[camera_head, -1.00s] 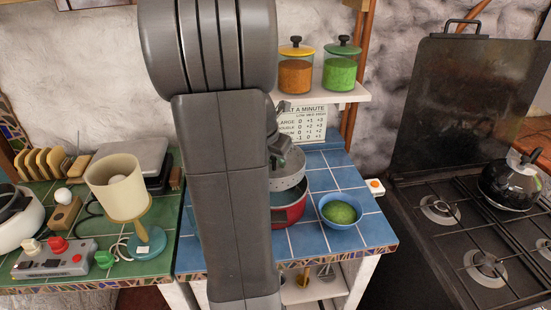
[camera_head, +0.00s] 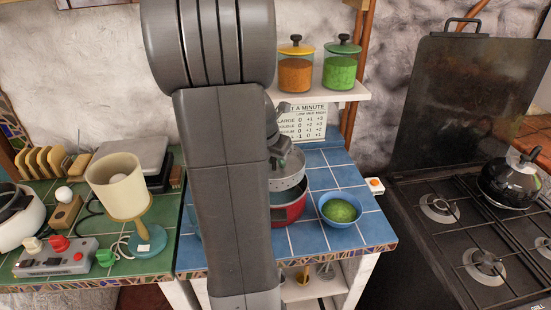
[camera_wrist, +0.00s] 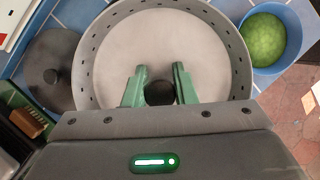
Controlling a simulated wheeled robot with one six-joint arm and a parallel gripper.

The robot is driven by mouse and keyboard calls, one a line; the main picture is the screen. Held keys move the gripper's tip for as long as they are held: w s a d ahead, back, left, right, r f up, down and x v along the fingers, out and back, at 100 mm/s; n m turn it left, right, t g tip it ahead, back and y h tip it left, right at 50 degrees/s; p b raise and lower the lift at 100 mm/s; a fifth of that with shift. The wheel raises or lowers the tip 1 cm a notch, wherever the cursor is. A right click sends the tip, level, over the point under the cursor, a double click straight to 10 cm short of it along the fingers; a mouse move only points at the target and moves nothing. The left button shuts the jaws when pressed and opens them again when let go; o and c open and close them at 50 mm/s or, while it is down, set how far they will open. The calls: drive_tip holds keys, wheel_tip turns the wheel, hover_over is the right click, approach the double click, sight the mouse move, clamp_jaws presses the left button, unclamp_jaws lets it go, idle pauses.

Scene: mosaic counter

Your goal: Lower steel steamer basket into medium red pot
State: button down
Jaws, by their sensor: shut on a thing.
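The steel steamer basket (camera_head: 288,172) is a grey, perforated round basket. It shows in the wrist view (camera_wrist: 200,45) as a wide disc with a rim of small holes. My gripper (camera_wrist: 160,92) has its green fingers shut on the basket's dark central knob. The medium red pot (camera_head: 289,208) stands on the blue tiled counter, directly below the basket in the head view. The basket covers the pot's opening, and my arm hides their left sides. I cannot tell whether the basket's bottom touches the pot. The pot is hidden in the wrist view.
A blue bowl of green food (camera_head: 341,209) stands close to the right of the pot. A dark lid with a knob (camera_wrist: 55,72) lies left of the basket. The stove (camera_head: 470,235) with a black kettle (camera_head: 508,184) is farther right. A lamp (camera_head: 122,190) stands at left.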

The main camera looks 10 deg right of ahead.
drive_tip(key=shift+f, duration=0.1)
drive_tip(key=shift+f+b, duration=0.85)
drive_tip(key=shift+f, duration=0.35)
drive_tip(key=shift+f, duration=0.1)
drive_tip(key=shift+f+b, duration=1.25)
drive_tip(key=shift+f, duration=0.65)
drive_tip(key=shift+f, duration=0.15)
drive_tip(key=shift+f+b, duration=0.95)
drive_tip(key=shift+f, duration=0.35)
drive_tip(key=shift+f, duration=0.15)
drive_tip(key=shift+f, duration=0.25)
